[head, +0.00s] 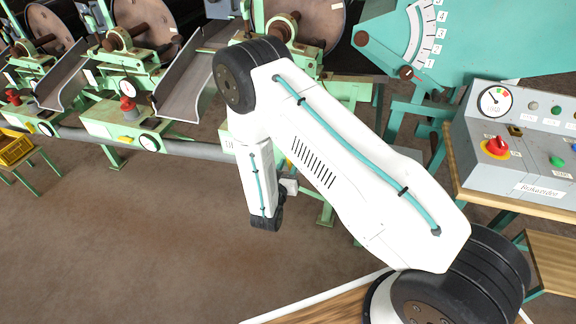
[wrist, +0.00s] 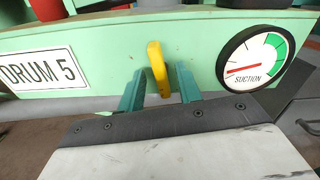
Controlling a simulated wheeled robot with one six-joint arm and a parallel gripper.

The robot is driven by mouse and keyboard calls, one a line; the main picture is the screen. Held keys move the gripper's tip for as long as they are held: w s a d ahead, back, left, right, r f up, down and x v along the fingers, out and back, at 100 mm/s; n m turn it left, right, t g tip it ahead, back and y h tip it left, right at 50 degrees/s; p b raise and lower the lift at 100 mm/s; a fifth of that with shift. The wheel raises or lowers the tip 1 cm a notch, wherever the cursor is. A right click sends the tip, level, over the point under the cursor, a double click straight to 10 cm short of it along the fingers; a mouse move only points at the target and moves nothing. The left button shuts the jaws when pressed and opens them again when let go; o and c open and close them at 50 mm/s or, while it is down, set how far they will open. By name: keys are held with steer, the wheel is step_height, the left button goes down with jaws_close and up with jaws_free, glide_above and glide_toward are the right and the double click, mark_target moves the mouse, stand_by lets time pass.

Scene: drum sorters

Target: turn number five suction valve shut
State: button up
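The number five suction valve is a yellow lever (wrist: 157,66) on a pale green panel marked DRUM 5 (wrist: 42,69) in the wrist view. The lever hangs nearly upright, tilted slightly, with its lower end between my fingers. My gripper (wrist: 160,88) has two teal fingers, one on each side of the lever. They stand apart with a gap showing, so it looks open around the lever. A round SUCTION gauge (wrist: 254,57) is right of it, its red needle pointing left, away from the green band. In the head view my arm hides this valve.
Other drum stations, with yellow levers (head: 127,139) and gauges (head: 149,143), line the left in the head view. A control box (head: 520,145) with a red emergency knob (head: 496,147) stands right on a wooden table. A yellow crate (head: 14,150) is far left. The brown floor is open.

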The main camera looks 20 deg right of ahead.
steer(key=shift+w+d, duration=0.25)
steer(key=shift+w, duration=0.05)
jaws_close()
